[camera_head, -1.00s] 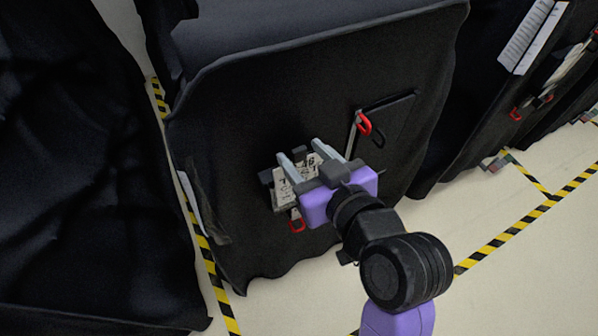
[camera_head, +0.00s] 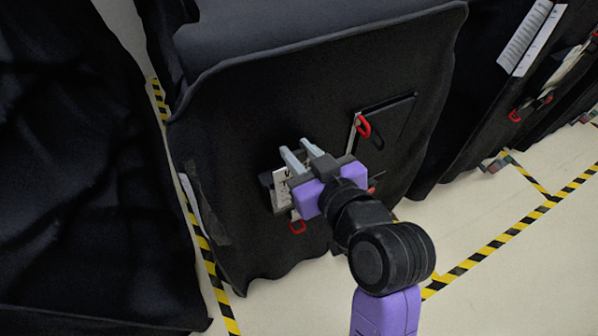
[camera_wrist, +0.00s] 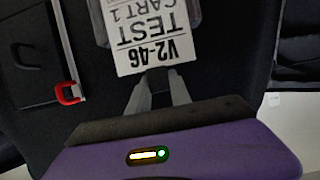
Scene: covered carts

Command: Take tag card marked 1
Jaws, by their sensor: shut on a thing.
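The white tag card (camera_wrist: 148,35) reads "V2-46 TEST CART 1" and appears upside down in the wrist view. It sits in a clear holder (camera_wrist: 101,22) on the black covered cart. In the head view a sliver of the card (camera_head: 281,188) shows left of my gripper, and the rest is hidden behind it. My gripper (camera_head: 296,148) is at the cart's front cover. In the wrist view its two fingers (camera_wrist: 160,76) meet the card's near edge, by the "V2-46" line, and are shut on it.
A black panel or pouch (camera_head: 392,122) with a red clip (camera_head: 363,126) hangs on the cart to the right. Another red clip (camera_head: 297,227) hangs below the card. Covered carts stand on both sides. Yellow-black tape (camera_head: 500,242) marks the clear floor.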

